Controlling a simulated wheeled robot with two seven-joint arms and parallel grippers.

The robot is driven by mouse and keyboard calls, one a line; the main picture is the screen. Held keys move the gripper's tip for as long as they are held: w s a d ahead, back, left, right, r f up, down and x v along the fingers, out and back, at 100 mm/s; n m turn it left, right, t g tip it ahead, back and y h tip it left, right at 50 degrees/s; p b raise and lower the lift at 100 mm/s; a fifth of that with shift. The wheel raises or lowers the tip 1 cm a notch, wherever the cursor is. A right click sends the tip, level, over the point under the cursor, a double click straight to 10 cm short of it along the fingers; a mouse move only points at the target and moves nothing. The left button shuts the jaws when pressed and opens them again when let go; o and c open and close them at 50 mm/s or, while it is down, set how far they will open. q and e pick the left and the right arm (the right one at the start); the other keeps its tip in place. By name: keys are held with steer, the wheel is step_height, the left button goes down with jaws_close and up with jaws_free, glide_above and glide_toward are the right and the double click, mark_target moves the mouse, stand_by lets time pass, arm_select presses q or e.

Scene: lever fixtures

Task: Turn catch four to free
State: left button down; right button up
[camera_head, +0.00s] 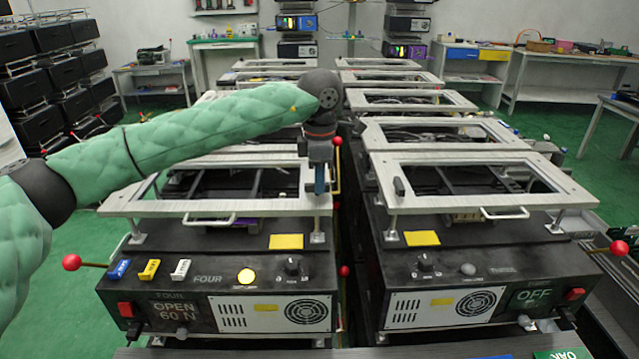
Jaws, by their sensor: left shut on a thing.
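Fixture four (207,279) is the dark box at the front left, marked FOUR, with a display (175,311) reading OPEN 60 N. A grey metal frame (235,206) stands raised above it on posts. My left gripper (320,183) points down at the right rail of this frame, near its front corner. It is shut on a small part there, which looks to be catch four. The fingers hide most of that part, so I cannot tell its angle. My right gripper is not in view.
A red-knobbed lever (72,262) sticks out left of fixture four. Red knobs (338,141) stand in the narrow gap right of my gripper.

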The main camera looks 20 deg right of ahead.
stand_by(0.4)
arm_select(q)
steer(key=c, duration=1.4)
jaws_free()
steer(key=shift+c, duration=0.2)
steer(key=shift+r+b, duration=0.3)
steer(key=shift+r, duration=3.6)
